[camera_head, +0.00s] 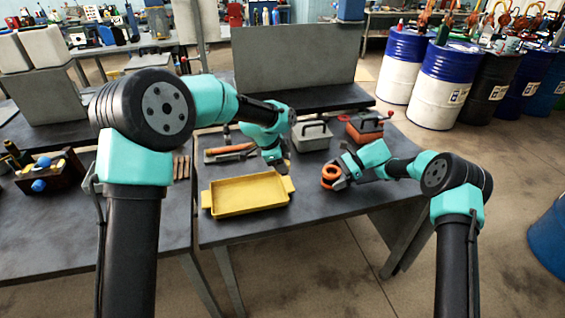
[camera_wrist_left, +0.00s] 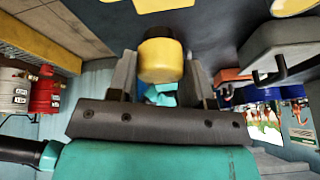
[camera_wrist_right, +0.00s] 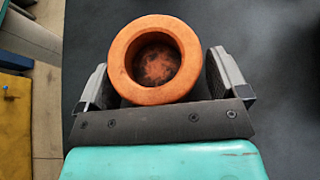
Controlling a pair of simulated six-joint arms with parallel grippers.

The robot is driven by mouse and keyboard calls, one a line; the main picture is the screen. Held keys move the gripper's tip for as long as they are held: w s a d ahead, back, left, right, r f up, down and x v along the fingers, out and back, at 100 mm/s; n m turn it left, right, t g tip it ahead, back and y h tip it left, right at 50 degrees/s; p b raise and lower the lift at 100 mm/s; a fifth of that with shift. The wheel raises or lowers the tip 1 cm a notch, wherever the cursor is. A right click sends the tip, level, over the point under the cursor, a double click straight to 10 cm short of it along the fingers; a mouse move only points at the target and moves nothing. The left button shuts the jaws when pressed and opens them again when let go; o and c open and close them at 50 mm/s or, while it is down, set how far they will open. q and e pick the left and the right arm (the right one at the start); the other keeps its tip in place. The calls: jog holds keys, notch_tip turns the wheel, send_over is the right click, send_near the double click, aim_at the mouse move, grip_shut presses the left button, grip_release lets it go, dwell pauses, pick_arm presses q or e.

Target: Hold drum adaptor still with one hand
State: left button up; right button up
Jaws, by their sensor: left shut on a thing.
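The drum adaptor, taken to be the orange ring-shaped piece (camera_head: 331,176), is at the right part of the table. In the right wrist view the orange piece (camera_wrist_right: 118,58) has a round dark recess facing up. My right gripper (camera_head: 340,172) has a finger on either side of it; whether both fingers press on it is unclear. My left gripper (camera_head: 280,168) is shut on a yellow cylindrical piece (camera_wrist_left: 161,58) with a dark rim. The left gripper is over the table just beyond the yellow tray (camera_head: 250,208), which looks empty.
Behind the grippers stand a grey box with a handle (camera_head: 312,138) and an orange-red box (camera_head: 364,130). Tools (camera_head: 232,150) lie on the table's left part. Blue-and-white drums (camera_head: 443,87) stand at the back right. Bare tabletop shows at the front right.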

jog(key=shift+o, duration=0.6)
jog(key=v, duration=1.2)
jog(key=shift+f, duration=0.1)
jog(key=shift+d, duration=0.1)
